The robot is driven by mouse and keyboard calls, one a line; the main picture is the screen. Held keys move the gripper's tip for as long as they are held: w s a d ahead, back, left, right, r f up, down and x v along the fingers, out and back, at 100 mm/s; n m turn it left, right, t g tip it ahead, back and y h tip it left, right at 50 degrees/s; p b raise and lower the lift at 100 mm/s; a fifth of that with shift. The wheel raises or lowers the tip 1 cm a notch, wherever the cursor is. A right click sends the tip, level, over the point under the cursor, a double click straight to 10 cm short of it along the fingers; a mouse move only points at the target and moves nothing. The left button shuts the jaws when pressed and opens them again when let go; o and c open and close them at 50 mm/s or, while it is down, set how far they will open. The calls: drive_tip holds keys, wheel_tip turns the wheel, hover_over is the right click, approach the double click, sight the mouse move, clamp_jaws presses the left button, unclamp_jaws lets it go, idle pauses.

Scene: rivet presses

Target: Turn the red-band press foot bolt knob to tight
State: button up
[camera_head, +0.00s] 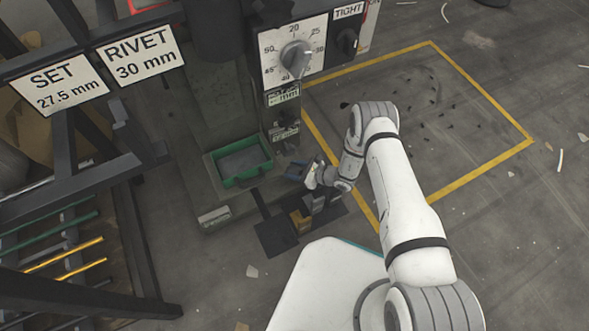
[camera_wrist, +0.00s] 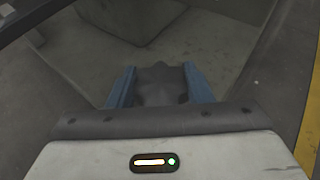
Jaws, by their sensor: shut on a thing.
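My gripper (camera_head: 308,171) is low at the right front corner of the press base (camera_head: 213,217) in the head view. In the wrist view, its two blue fingers (camera_wrist: 160,90) are shut on a dark grey lobed knob (camera_wrist: 160,76), one finger on each side. In the head view the gripper and my arm hide this knob, and I cannot read its setting. No red band shows clearly on this press; only a sliver of red shows at the upper right edge of its panel.
The press has a dial (camera_head: 294,52) and a black knob (camera_head: 346,41) beside a TIGHT label (camera_head: 348,11). A green tray (camera_head: 240,181) sits on its base. A pedal-like unit (camera_head: 302,221) stands in front. A rack with signs (camera_head: 55,85) is at left; yellow-outlined floor (camera_head: 450,120) is open at right.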

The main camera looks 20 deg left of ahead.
drive_tip(key=o, duration=1)
drive_tip(key=shift+d, duration=0.1)
drive_tip(key=p+v, duration=0.3)
drive_tip(key=v, duration=0.4)
drive_tip(key=shift+d+r, duration=0.1)
drive_tip(key=shift+d, duration=0.25)
